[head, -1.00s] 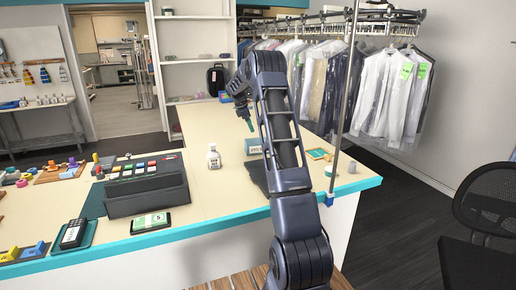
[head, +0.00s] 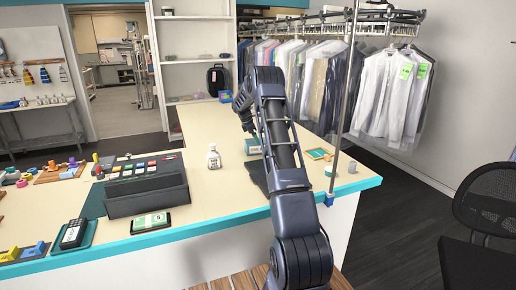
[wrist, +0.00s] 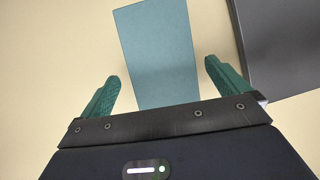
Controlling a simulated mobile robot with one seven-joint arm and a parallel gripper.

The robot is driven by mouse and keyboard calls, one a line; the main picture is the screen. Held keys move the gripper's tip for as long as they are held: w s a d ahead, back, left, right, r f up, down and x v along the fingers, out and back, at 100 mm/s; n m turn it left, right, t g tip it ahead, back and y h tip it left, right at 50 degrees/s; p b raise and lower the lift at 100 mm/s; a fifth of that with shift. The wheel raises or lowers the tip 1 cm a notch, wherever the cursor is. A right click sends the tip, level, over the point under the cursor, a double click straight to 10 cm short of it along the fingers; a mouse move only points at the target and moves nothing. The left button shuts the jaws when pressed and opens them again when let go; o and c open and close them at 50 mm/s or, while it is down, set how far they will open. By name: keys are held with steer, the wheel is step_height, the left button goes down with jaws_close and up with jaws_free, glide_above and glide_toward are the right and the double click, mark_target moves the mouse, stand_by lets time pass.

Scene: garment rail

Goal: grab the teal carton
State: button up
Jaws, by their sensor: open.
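The teal carton (head: 252,149) stands on the cream counter, partly hidden behind my arm in the head view. In the wrist view the carton's plain teal top (wrist: 153,45) lies ahead of and between the two green fingers. My gripper (wrist: 162,73) is open and empty, with one finger to each side of the carton's near part. I cannot tell how far above it the fingertips are. In the head view my gripper (head: 250,131) is just above the carton, mostly hidden by my arm.
A white bottle (head: 214,158) stands left of the carton. A dark flat thing (wrist: 285,40) lies close on the carton's right in the wrist view. A black cash register (head: 146,188) is farther left. A metal pole (head: 343,110) rises at the right.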

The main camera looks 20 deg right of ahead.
steer(key=x, duration=0.4)
steer(key=shift+s+f, duration=0.15)
steer(key=shift+f, duration=0.15)
steer(key=c, duration=1.1)
steer(key=shift+c, duration=0.2)
